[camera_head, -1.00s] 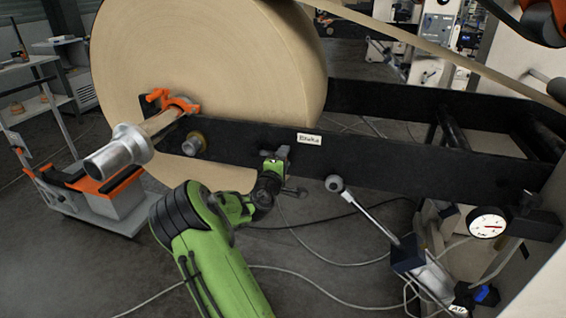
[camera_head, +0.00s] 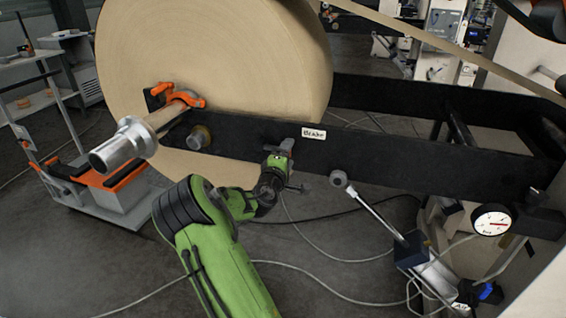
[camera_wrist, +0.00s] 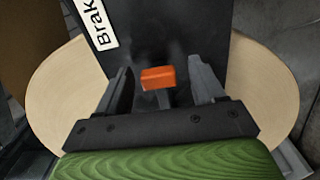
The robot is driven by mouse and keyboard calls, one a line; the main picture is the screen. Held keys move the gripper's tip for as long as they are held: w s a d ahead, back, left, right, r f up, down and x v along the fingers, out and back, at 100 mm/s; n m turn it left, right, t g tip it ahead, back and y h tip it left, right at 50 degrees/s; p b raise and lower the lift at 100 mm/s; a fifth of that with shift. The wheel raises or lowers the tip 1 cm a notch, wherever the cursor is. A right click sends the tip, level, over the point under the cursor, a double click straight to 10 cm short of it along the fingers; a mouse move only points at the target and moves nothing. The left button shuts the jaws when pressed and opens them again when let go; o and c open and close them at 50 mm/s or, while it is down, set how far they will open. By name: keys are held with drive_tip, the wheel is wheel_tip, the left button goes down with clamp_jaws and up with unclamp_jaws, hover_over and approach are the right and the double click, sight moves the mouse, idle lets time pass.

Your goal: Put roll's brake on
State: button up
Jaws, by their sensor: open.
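The big kraft roll (camera_head: 215,75) hangs on its shaft beside the black beam of the stand (camera_head: 390,165). A white "Brake" label (camera_head: 314,134) is on the beam and also shows at the upper left of the wrist view (camera_wrist: 97,22). In the wrist view an orange brake handle (camera_wrist: 158,78) sits on a dark stem in front of the beam, between my fingers. My gripper (camera_head: 284,150) is at the beam, just left of and below the label. Its fingers are open, with visible gaps on both sides of the handle. The handle is hidden in the head view.
A lever with a round knob (camera_head: 338,178) rises right of my gripper, near a pressure gauge (camera_head: 491,220). The metal shaft end (camera_head: 125,146) with an orange clamp (camera_head: 178,96) sticks out left. Cables lie on the floor. A grey cart (camera_head: 120,205) stands at left.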

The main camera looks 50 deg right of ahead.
drive_tip(key=v, duration=1.5)
drive_tip(key=shift+a+b, duration=0.2)
drive_tip(key=shift+b, duration=0.25)
